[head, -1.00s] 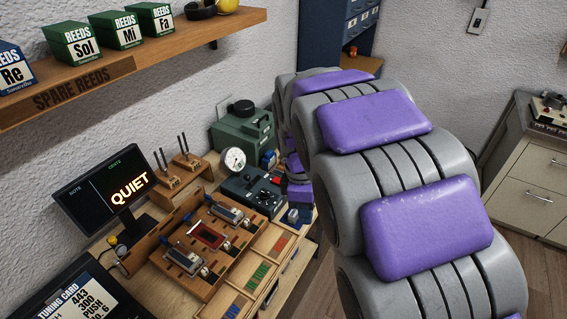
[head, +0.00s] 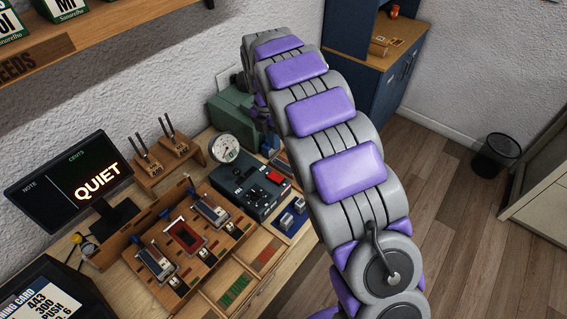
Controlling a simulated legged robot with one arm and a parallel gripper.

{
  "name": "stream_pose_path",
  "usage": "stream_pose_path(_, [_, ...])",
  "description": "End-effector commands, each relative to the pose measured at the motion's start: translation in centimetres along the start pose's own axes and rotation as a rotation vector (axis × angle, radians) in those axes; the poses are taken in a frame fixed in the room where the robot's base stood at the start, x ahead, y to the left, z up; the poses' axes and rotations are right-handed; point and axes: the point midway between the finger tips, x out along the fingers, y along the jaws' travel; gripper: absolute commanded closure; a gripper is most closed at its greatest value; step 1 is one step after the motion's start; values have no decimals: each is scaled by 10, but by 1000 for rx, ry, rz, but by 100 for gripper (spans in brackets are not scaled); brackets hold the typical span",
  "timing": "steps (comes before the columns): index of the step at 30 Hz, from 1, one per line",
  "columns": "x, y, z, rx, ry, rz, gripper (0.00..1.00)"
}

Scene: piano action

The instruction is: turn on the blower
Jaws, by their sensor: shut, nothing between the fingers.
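A green box-shaped machine (head: 230,112), likely the blower, stands on the workbench against the wall, partly hidden behind my arm. In front of it is a dark control box (head: 243,183) with a knob and a red switch (head: 276,178). I cannot tell the switch's position. A round white gauge (head: 225,148) stands between them, to the left. My grey and purple arm arches from the lower right up and over to the green machine.
A monitor (head: 70,185) reading QUIET and a wooden jig (head: 150,235) with several reeds occupy the bench's left. Small blue blocks (head: 291,216) lie right of the control box. A wooden shelf (head: 110,35) overhangs the bench. Floor (head: 450,230) is open at right.

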Motion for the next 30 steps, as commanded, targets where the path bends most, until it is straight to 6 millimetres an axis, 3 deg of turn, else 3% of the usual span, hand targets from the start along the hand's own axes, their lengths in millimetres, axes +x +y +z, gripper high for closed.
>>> stream_pose_path(14, [7, 3, 0, -7, 0, -1, 100])
stream_pose_path(20, [36, 0, 3, -6, 3, -1, 100])
stream_pose_path(30, [104, 3, 0, -6, 1, -4, 100])
